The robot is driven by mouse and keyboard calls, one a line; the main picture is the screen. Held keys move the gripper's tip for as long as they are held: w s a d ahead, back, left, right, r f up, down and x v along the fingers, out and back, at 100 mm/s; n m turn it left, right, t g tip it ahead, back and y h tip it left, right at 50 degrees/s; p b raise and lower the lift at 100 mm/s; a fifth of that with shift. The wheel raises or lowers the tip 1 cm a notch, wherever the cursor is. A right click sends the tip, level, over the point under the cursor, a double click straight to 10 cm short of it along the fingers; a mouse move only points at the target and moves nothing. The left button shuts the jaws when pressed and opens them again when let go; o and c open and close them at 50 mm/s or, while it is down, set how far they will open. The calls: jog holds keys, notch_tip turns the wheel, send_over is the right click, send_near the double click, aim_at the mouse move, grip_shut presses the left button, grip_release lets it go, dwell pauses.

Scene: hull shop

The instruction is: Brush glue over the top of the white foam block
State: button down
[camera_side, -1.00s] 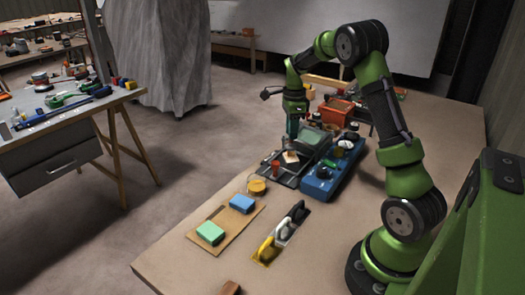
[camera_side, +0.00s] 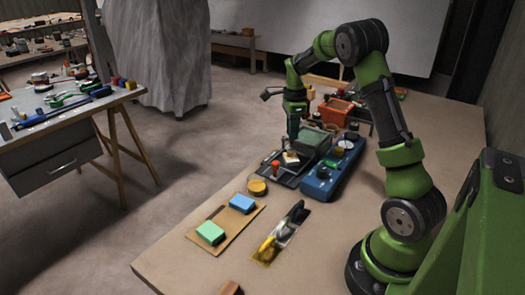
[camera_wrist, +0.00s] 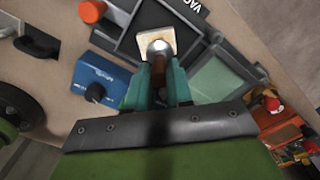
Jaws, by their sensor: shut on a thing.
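The pale foam block (camera_wrist: 152,42) lies on a dark flat plate (camera_wrist: 120,38); it also shows small in the side view (camera_side: 291,158). My gripper (camera_wrist: 161,82) is shut on a brush with a brown handle (camera_wrist: 160,68) and a pale round end (camera_wrist: 160,48). In the wrist view the brush end overlaps the block's lower half; I cannot tell whether it touches. In the side view my gripper (camera_side: 293,137) points down just above the block. The brush is too small to make out there. A small yellow round pot (camera_side: 257,187), perhaps glue, stands in front of the plate.
A blue box (camera_side: 325,180) with a knob stands right of the plate. A grey-green box (camera_side: 312,140) is behind it. A red knob (camera_side: 276,167) rises at the plate's left. Green (camera_side: 210,232) and blue (camera_side: 242,203) blocks lie on a board in front, beside trowel-like tools (camera_side: 283,232).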

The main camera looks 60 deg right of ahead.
jog(key=shift+s+a, duration=0.9)
jog(key=shift+w+d, duration=0.1)
jog(key=shift+w+d, duration=0.45)
jog(key=shift+w+d, duration=0.1)
jog(key=shift+w+d, duration=0.4)
jog(key=shift+w+d, duration=0.5)
